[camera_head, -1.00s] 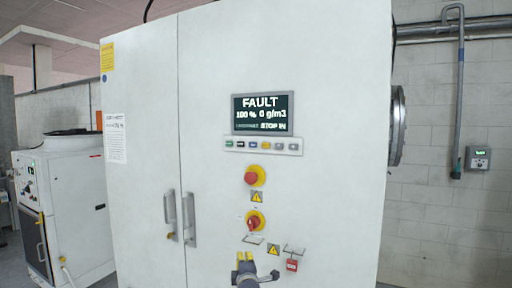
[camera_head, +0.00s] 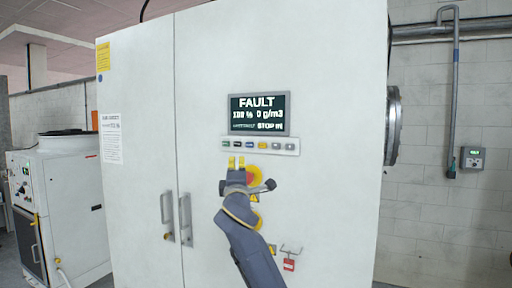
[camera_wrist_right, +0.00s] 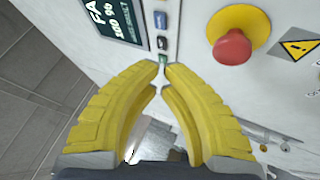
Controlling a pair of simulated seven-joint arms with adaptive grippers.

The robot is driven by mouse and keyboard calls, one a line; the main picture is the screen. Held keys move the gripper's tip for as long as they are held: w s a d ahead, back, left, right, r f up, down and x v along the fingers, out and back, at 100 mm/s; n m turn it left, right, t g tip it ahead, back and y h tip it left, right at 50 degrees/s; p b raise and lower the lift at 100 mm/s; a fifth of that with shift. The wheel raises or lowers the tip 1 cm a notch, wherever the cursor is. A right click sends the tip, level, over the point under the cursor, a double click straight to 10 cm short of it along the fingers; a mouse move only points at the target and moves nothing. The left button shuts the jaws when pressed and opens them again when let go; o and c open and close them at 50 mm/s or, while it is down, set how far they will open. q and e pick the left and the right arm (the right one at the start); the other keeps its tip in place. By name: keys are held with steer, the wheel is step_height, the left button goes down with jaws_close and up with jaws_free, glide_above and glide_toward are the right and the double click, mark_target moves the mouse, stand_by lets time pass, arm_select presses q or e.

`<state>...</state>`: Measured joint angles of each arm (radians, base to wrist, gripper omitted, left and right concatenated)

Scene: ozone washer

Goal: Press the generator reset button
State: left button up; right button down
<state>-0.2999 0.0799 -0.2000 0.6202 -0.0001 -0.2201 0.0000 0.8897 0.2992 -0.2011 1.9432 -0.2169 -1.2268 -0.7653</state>
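A row of small coloured buttons (camera_head: 261,146) sits below the display (camera_head: 258,114), which reads FAULT, on the white cabinet. Their labels are too small to read, so I cannot tell which is reset. My right gripper (camera_head: 236,161) is just below the left part of the row. In the right wrist view its yellow fingertips (camera_wrist_right: 162,68) nearly meet, with nothing held between them. They are close to the green end button (camera_wrist_right: 163,60); contact cannot be told. My left gripper is not in view.
A red emergency stop (camera_wrist_right: 233,46) on a yellow base is beside the right gripper, partly hidden by it in the head view. Door handles (camera_head: 176,217) project at lower left.

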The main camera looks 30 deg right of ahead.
mark_target(262, 145)
steer(key=s+r+h, duration=0.1)
steer(key=s+r, duration=0.2)
steer(key=r, duration=0.3)
steer(key=shift+m, duration=0.3)
steer(key=shift+h, duration=0.3)
steer(key=shift+w+d, duration=0.75)
steer(key=shift+d, duration=0.45)
steer(key=shift+w+d, duration=0.8)
steer(key=shift+d, duration=0.35)
steer(key=shift+w+d, duration=0.75)
steer(key=shift+d, duration=0.45)
steer(key=c, duration=2.1)
jaws_free()
jaws_close()
steer(key=shift+w+d, duration=0.15)
steer(key=shift+d, duration=0.05)
